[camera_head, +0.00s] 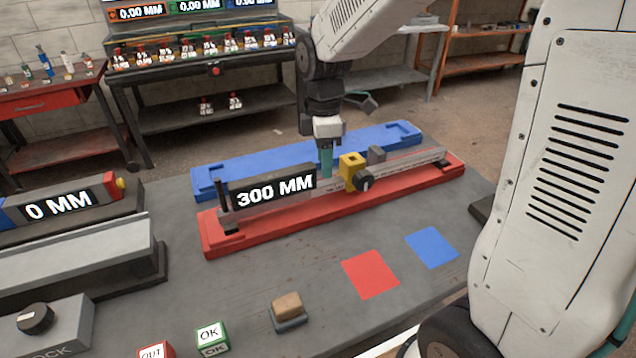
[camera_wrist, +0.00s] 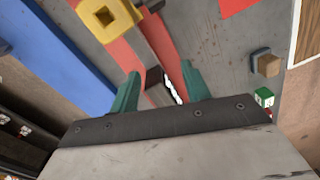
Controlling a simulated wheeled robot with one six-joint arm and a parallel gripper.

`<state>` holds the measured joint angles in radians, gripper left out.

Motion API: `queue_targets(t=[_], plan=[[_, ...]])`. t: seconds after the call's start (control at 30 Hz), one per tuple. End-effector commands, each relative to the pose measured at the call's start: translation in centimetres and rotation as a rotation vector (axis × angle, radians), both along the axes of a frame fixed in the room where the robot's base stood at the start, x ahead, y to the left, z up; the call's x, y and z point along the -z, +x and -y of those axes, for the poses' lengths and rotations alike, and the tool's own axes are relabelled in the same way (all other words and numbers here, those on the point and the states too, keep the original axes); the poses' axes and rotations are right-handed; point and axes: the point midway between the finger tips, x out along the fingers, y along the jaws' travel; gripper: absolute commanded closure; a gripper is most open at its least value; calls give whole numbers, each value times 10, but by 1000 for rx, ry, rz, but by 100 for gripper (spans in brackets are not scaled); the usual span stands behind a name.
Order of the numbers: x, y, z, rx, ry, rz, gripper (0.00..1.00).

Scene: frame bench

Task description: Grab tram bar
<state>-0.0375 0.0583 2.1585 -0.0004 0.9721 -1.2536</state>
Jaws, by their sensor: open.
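The tram bar (camera_head: 405,163) is a long grey bar lying along a red cradle (camera_head: 222,240). It carries a yellow slider (camera_head: 350,165) with a black knob, and a black display (camera_head: 275,190) reading 300 MM. My gripper (camera_head: 326,162) points down over the bar, between the display and the slider. In the wrist view my gripper (camera_wrist: 160,84) is open, with teal fingers apart and part of the bar assembly showing between them. The yellow slider (camera_wrist: 88,14) is at the upper left there. Contact between fingers and bar cannot be told.
An empty-looking blue cradle (camera_head: 210,180) lies behind the red one. Red (camera_head: 370,274) and blue (camera_head: 432,247) squares mark the bench front. A 0 MM gauge (camera_head: 60,205) stands left. A tan-topped block (camera_head: 288,309) and an OK cube (camera_head: 210,336) sit in front.

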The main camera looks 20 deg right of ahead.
Motion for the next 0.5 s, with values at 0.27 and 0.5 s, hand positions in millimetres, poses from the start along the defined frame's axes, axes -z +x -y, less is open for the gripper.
queue_targets(t=[0.27, 0.5], plan=[[0, 20, -1, -253, 8, 43, 53], [22, 20, -1, -282, 9, 44, 53]])
